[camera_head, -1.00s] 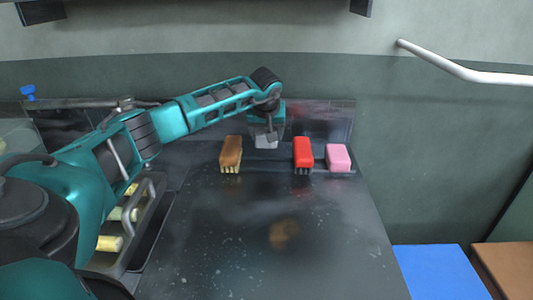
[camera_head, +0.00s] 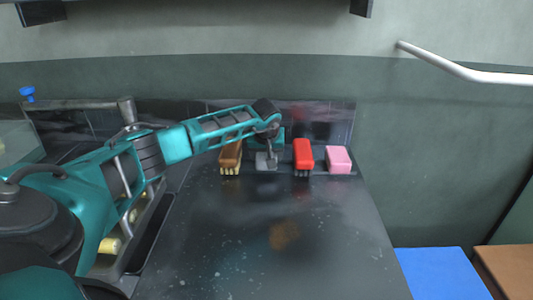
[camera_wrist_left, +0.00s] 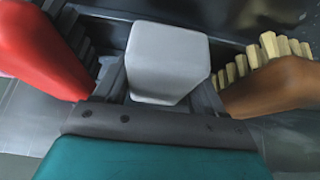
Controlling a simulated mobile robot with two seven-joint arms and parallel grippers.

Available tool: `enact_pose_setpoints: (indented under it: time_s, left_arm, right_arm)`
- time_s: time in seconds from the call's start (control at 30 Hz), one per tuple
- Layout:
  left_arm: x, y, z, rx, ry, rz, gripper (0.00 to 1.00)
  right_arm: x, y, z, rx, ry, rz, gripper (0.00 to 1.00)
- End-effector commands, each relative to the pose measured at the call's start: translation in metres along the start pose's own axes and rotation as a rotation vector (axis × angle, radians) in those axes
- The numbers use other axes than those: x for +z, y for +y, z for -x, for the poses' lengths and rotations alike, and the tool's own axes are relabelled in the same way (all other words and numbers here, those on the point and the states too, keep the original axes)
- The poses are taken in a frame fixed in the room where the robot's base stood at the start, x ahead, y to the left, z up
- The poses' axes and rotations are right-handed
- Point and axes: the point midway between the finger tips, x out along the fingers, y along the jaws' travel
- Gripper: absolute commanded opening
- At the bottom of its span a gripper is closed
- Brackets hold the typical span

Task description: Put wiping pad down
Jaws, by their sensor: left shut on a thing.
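The wiping pad (camera_wrist_left: 166,62) is a light grey-white block. In the left wrist view it sits between the two fingers of my left gripper (camera_wrist_left: 168,75), which is shut on it. In the head view my left gripper (camera_head: 267,160) is at the back of the dark table, between a brown brush and a red brush. The pad is mostly hidden there by the gripper. I cannot tell whether the pad touches the surface. My right gripper is out of view.
The brown brush (camera_head: 231,157) stands left of the gripper and the red brush (camera_head: 303,154) right of it, both close. A pink block (camera_head: 339,159) is farther right. The front of the dark table (camera_head: 270,250) is clear. A low back wall rises behind.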

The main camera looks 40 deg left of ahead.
Motion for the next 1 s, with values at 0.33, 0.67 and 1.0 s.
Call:
enact_pose_setpoints:
  time_s: [0.33, 0.67, 1.0]
  left_arm:
    - [0.003, 0.000, -0.006, 0.000, 0.000, 0.000, 0.80]
    - [0.003, 0.000, -0.006, 0.000, 0.000, 0.000, 0.95]
    - [-0.005, 0.000, 0.023, 0.002, 0.003, -0.003, 0.95]
  right_arm:
    - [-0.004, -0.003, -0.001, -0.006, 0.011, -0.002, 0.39]
    - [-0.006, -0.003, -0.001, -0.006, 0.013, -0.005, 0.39]
    - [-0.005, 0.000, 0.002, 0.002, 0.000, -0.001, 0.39]
